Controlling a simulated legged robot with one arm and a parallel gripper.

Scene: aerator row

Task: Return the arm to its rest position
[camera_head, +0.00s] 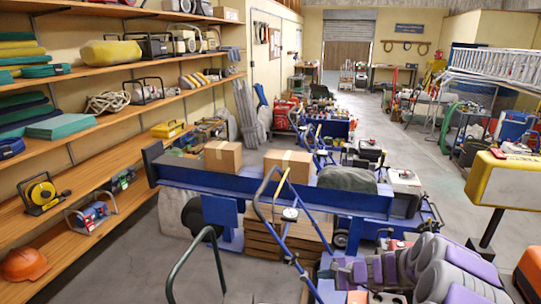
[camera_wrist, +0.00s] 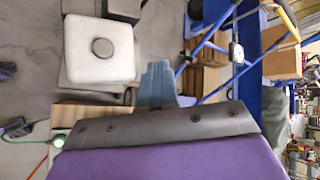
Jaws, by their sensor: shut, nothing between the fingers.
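My arm, purple and grey, reaches in from the lower right of the head view, folded low in front of the robot. Its forearm points left over the floor beside the blue aerator frame. In the wrist view my gripper (camera_wrist: 157,70) shows as blue-grey fingers beyond a dark plate and purple casing. The fingers are together with nothing between them. In the head view the fingertips are hard to pick out against the blue metal.
A blue aerator handle (camera_head: 288,215) stands close by the arm. Behind it is a long blue bench (camera_head: 270,191) with cardboard boxes (camera_head: 223,156). A yellow-and-white machine (camera_head: 505,182) is at right. Wooden shelves (camera_head: 90,131) line the left; the floor (camera_head: 135,240) beside them is clear.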

